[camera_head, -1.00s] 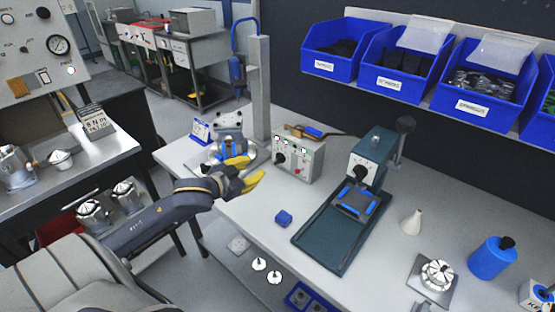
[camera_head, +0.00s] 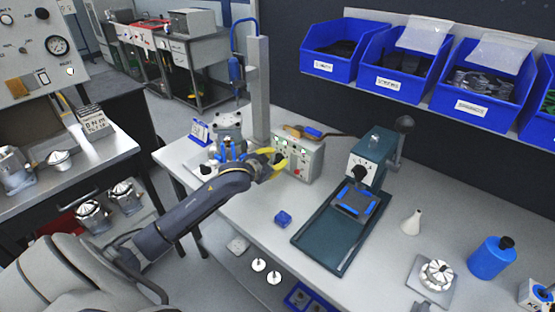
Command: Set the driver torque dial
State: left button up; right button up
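The driver controller box (camera_head: 308,163) is a pale box with small lights and a red button, standing on the bench. Its black dial is on the front face's left side, where my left gripper now covers most of it. My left gripper (camera_head: 282,157) has yellow fingers, which are spread apart right at the dial. I cannot tell whether they touch it. The blue electric driver (camera_head: 236,70) hangs from a grey column behind the box. My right gripper is not in view.
A green press (camera_head: 370,160) with its own black knob stands right of the box. Blue bins (camera_head: 400,84) are above. A clamped housing (camera_head: 228,128) stands left of the box.

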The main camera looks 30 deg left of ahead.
pick_arm(q)
jog(key=shift+x, duration=0.8)
grip_shut()
